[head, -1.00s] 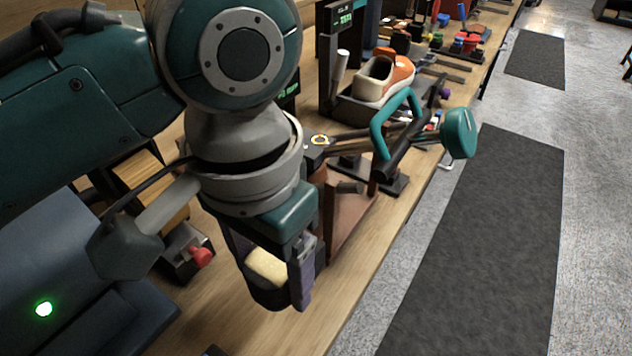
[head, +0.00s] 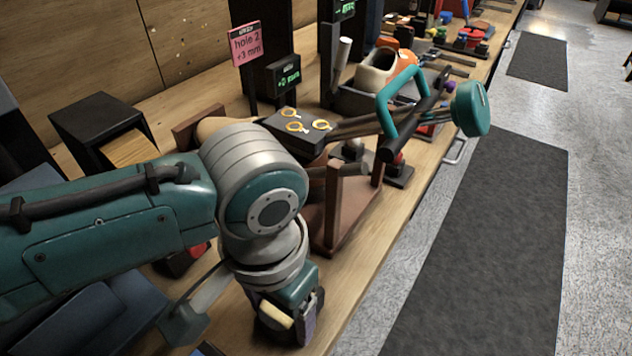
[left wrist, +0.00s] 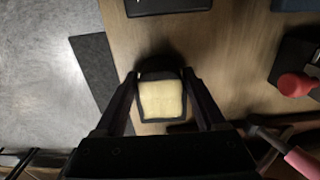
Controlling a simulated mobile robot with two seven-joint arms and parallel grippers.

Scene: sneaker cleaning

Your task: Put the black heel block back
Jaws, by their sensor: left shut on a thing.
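The black heel block (left wrist: 162,98), dark with a pale cream face, is between the two fingers of my left gripper (left wrist: 161,106) in the left wrist view. In the head view my left gripper (head: 285,325) is low in the picture near the bench's front edge, shut on the block (head: 272,327). The bench top is below the block, and I cannot tell whether they touch. My right gripper is not in view.
A brown wooden stand (head: 345,208) is just beyond the gripper. A black plate with yellow rings (head: 297,129) and a teal-handled tool (head: 400,100) are farther back. A pink sign (head: 246,43) reads "hole 2 +3 mm". A red knob (left wrist: 296,84) shows in the left wrist view.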

